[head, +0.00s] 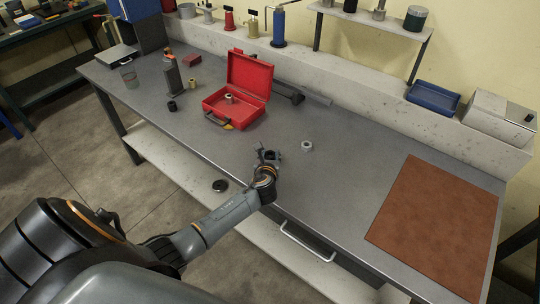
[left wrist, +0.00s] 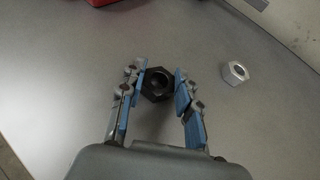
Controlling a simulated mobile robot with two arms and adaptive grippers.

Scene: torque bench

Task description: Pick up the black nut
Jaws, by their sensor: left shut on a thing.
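The black nut (left wrist: 157,84) is a dark hexagonal ring between the two blue-padded fingers of my left gripper (left wrist: 160,88) in the left wrist view. The fingers are shut on its sides. I cannot tell whether it is touching the bench or slightly raised. In the head view my left gripper (head: 268,156) is low over the grey bench (head: 335,190), near its front edge, and mostly hides the nut. My right gripper is not in view.
A silver nut (head: 307,146) lies to the right of the gripper. An open red toolbox (head: 237,107) with a pale nut inside stands behind. A small black piece (head: 172,106) sits farther left. A brown mat (head: 440,225) covers the right; the bench between is clear.

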